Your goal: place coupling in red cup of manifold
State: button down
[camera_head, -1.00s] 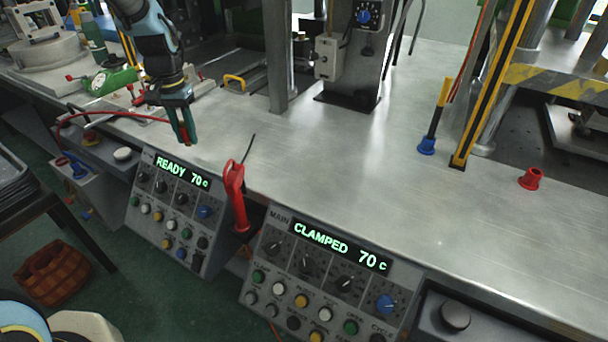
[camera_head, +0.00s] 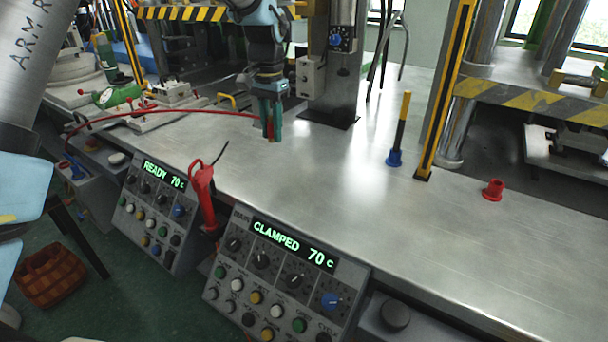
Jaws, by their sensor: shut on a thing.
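My gripper (camera_head: 271,137) points down above the bench left of the middle, shut on a small red coupling (camera_head: 270,128), mostly hidden between the dark green fingers. A red hose (camera_head: 165,112) runs from the blue fitting at the left up to my gripper. A red cup (camera_head: 493,190) stands on the bench at the right, apart from my gripper, and looks empty from here. A blue cup (camera_head: 394,158) stands left of it with a black and yellow rod (camera_head: 403,118) upright in it. I cannot make out a separate manifold body.
A yellow and black post (camera_head: 447,85) stands between the two cups. A grey column (camera_head: 340,70) with a box stands behind my gripper. Control panels (camera_head: 277,280) and a red-handled tool (camera_head: 204,190) line the bench front. The middle of the bench is clear.

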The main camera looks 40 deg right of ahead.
aim_at(275, 173)
notch_tip(275, 173, down, 9)
jog(key=shift+f+p, duration=0.1)
jog(key=shift+p, duration=1)
jog(key=shift+f, duration=0.15)
jog(key=c, duration=0.7)
grip_release()
jog(key=shift+o, duration=0.2)
notch_tip(275, 173, up, 12)
jog(key=shift+r+b, duration=0.2)
jog(key=shift+b, duration=1.05)
